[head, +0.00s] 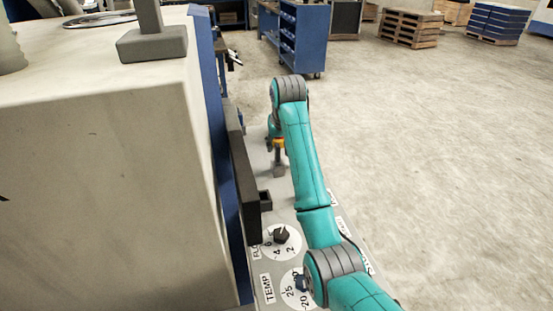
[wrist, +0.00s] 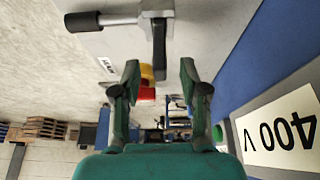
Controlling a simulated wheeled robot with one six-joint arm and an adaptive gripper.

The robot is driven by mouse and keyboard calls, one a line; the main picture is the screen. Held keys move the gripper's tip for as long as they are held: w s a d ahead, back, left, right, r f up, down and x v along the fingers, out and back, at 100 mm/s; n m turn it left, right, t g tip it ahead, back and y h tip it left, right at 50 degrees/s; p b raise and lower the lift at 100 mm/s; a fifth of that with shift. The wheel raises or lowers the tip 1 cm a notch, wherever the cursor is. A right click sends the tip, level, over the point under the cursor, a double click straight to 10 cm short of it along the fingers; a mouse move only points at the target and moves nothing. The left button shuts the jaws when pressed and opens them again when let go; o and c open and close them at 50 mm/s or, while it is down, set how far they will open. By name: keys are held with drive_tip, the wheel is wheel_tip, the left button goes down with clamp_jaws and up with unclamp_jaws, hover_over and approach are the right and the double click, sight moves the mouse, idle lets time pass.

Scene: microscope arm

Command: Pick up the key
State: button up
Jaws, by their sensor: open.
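I cannot make out a key for certain in either view. In the wrist view my gripper (wrist: 160,78) is open, with a dark fingertip on each side and a clear gap between them. A dark lever-like handle (wrist: 159,48) on a grey block shows just beyond the gap. A yellow part (wrist: 146,72) and a red part (wrist: 146,93) show between the fingers, nearer the left one. I cannot tell whether anything touches the fingers. In the head view my arm's far end is at the far part of the grey panel, by a small yellow-orange part (head: 278,142).
The panel carries a numbered dial (head: 281,241) and a TEMP dial (head: 294,291), partly covered by my arm. A large pale cabinet (head: 100,180) stands close on the left. A 400 V label (wrist: 281,130) is at right in the wrist view. The floor (head: 440,170) at right is clear.

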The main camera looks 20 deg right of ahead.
sight(277, 153)
drive_tip(key=shift+x, duration=2.65)
drive_tip(key=shift+s, duration=0.1)
clamp_jaws()
